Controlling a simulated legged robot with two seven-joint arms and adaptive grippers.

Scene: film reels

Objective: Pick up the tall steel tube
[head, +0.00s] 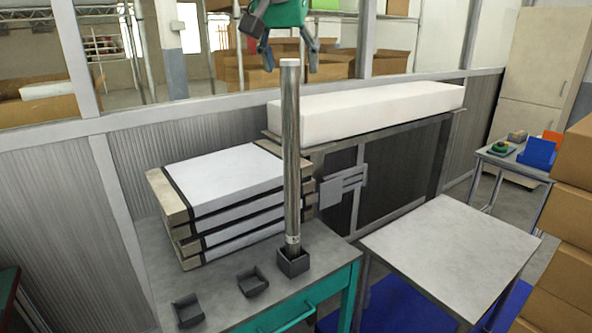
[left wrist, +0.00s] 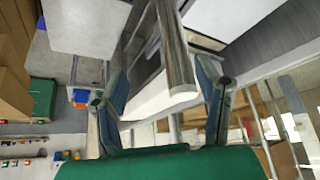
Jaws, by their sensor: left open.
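The tall steel tube (head: 291,160) stands upright in a small dark square socket (head: 293,262) at the front right of the grey bench top. My left gripper (head: 290,69) is at the top of the head view, pointing down at the tube's upper end. Its two fingers are spread, one to each side of the tube's top, with gaps on both sides. My right gripper is not in view.
Two small empty dark holders (head: 188,310) and (head: 252,282) sit left of the socket. Stacked strapped boxes (head: 225,180) stand close behind the tube's left. A long white block (head: 368,108) lies on a stand behind. A bare grey table (head: 450,245) is at right.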

